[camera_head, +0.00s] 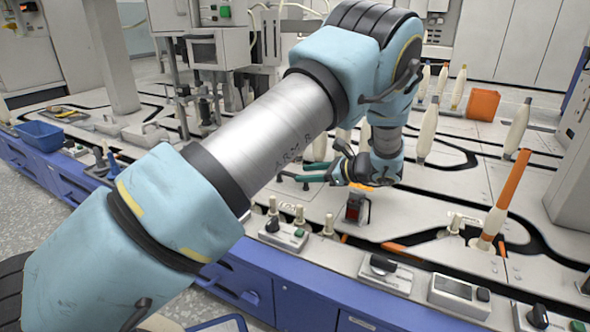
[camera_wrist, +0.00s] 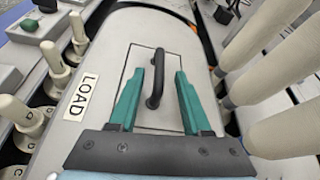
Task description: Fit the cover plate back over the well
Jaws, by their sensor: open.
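In the wrist view, a pale rectangular plate (camera_wrist: 143,62) with a thin dark outline lies on the light deck, apparently the cover plate. A black bar handle (camera_wrist: 155,85) stands up from it. My gripper (camera_wrist: 160,71) is open, with one green finger on each side of the handle and a gap on both sides. The fingers and the dark palm hide the near part of the plate. Whether the plate sits flush in the well cannot be told. In the head view my gripper (camera_head: 300,172) is low over the deck, and my arm hides much around it.
A LOAD label (camera_wrist: 81,97) is left of the plate. Cream pegs (camera_wrist: 58,68) stand on the left and tall cream bobbins (camera_wrist: 255,85) on the right. In the head view, an orange-topped spindle (camera_head: 512,185) and control boxes (camera_head: 460,296) stand along the front right.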

